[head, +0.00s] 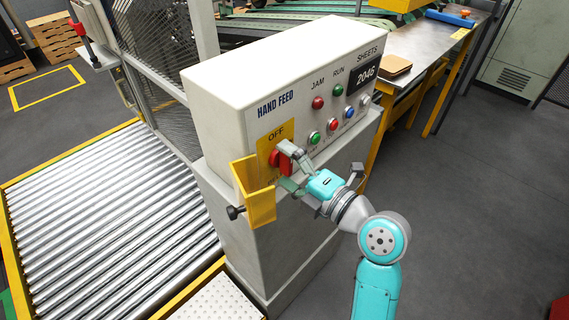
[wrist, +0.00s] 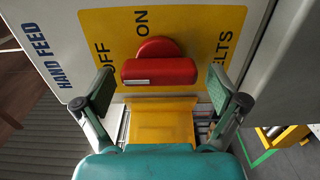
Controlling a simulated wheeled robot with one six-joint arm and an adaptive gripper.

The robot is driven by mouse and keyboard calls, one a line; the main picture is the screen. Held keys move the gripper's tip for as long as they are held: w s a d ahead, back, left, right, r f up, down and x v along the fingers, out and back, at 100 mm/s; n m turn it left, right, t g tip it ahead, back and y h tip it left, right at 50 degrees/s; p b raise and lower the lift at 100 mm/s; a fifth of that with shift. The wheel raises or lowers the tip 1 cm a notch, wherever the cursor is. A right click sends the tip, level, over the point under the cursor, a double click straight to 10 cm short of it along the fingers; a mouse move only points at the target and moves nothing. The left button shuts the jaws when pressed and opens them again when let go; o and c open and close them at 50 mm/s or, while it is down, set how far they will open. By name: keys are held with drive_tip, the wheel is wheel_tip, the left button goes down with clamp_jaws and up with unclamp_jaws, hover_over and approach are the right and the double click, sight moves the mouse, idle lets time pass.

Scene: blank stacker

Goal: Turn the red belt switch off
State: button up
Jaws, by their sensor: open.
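The red belt switch (head: 281,161) is on the front of the grey HAND FEED box, on a yellow plate (head: 264,141). In the wrist view the switch (wrist: 160,71) is a round red knob with a raised bar lying across the picture. A white line marks the bar's left end, on the side of the word OFF; ON is printed above the knob. My gripper (head: 288,168) is open around the switch. In the wrist view its fingers (wrist: 160,90) stand left and right of the bar, with a gap at each side.
A yellow open-topped holder (head: 255,200) with a black knob juts out beside the switch; it shows at the lower middle in the wrist view (wrist: 160,122). Small buttons and lamps (head: 333,125) sit to the right. A roller conveyor (head: 110,215) lies left; grey floor at right is free.

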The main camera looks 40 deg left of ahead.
drive_tip(key=d, duration=1.1)
drive_tip(key=shift+s+d, duration=0.4)
drive_tip(key=shift+s, duration=0.05)
drive_tip(key=shift+f, duration=0.1)
